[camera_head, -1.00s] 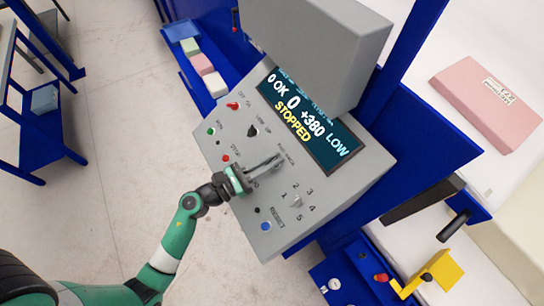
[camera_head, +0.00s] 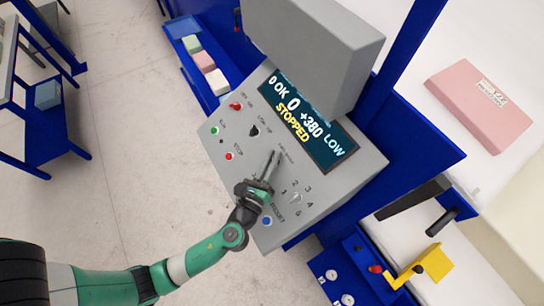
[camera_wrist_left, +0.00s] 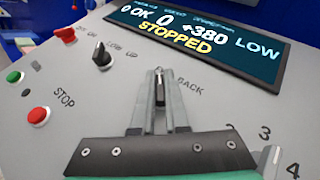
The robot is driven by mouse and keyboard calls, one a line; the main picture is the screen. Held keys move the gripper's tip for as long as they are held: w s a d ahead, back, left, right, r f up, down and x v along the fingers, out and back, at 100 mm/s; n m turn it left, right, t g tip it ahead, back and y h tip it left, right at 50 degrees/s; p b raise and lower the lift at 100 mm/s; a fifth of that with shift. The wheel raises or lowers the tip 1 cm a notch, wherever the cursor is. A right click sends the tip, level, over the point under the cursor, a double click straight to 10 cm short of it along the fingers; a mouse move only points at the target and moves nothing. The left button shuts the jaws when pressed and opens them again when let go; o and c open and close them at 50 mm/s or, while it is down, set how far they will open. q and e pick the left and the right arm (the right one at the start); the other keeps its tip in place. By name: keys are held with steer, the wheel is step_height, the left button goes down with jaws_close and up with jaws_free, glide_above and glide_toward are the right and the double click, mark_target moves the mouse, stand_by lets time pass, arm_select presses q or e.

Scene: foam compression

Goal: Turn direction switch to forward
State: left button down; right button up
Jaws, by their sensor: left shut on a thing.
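The direction switch (camera_wrist_left: 160,93) is a small dark knob on the sloped grey control panel (camera_head: 225,170). In the left wrist view the word BACK shows to its right; any forward label is hidden. My left gripper (camera_head: 274,160) is shut on the switch, with one finger on each side of it, as the left wrist view (camera_wrist_left: 158,88) shows. In the head view the fingers hide most of the switch. The display (camera_head: 307,122) reads STOPPED, with OK, 0, +380 and LOW. My right gripper is not in view.
Close around are a black selector (camera_head: 254,131), a red STOP button (camera_head: 229,156), a green button (camera_head: 214,130), a red switch (camera_head: 236,106), a numbered dial (camera_head: 295,198) and a blue reset button (camera_head: 267,221). A grey box (camera_head: 315,50) overhangs the display's upper side.

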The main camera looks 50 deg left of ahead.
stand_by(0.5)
arm_select(q)
steer(key=c, duration=0.9)
jaws_free()
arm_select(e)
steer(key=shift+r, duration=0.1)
